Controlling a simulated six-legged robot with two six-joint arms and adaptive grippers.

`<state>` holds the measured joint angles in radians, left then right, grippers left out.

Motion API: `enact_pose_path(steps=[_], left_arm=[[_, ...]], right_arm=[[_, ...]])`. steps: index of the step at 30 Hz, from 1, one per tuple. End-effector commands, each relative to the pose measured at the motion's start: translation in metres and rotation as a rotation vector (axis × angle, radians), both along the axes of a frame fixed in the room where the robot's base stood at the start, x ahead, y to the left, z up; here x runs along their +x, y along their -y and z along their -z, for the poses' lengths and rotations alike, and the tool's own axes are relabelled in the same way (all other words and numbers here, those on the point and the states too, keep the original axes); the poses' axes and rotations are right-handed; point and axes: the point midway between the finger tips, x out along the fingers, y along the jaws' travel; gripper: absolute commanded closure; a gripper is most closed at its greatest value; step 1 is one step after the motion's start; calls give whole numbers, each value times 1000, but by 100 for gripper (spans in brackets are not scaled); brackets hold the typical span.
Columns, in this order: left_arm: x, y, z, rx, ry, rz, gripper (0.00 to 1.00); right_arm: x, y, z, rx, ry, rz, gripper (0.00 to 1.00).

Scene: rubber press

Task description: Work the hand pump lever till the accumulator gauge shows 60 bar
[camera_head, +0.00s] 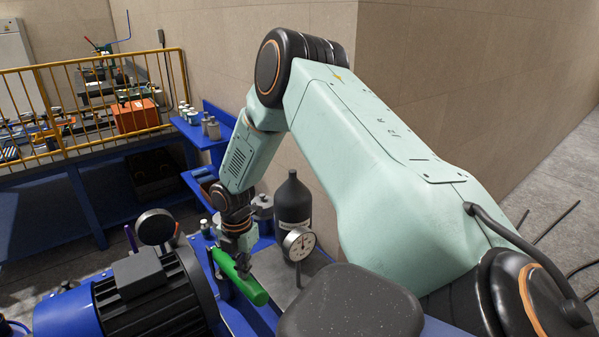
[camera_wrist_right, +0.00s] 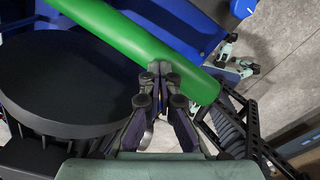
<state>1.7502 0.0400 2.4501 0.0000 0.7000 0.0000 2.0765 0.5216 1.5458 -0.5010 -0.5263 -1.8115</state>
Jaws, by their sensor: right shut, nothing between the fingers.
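The green lever grip (camera_head: 240,278) slants beside the blue motor in the head view. It also crosses the top of the right wrist view (camera_wrist_right: 130,35). My right gripper (camera_head: 243,264) is at the grip in the head view. In the wrist view its fingertips (camera_wrist_right: 160,68) are together, with nothing between them, right at the lower side of the grip; I cannot tell whether they touch it. The accumulator gauge (camera_head: 299,244) has a white dial, too small to read. The black accumulator bottle (camera_head: 293,204) stands behind it. My left gripper is out of view.
A blue motor with a black finned part (camera_head: 150,290) stands left of the lever. A round gauge-like disc (camera_head: 155,227) rises behind it. A blue shelf (camera_head: 205,135) holds small bottles. A yellow railing (camera_head: 60,100) and a wall close off the back.

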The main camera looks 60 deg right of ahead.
Motion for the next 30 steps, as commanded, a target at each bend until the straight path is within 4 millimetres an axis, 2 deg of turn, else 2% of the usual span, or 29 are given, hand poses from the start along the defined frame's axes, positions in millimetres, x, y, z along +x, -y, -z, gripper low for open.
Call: enact_pose_path(steps=[1,21,30], left_arm=[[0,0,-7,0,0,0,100],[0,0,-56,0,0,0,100],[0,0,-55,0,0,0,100]], right_arm=[[-1,0,-8,1,-3,0,100],[-1,0,-64,2,-2,1,100],[-1,0,-64,1,-2,1,100]])
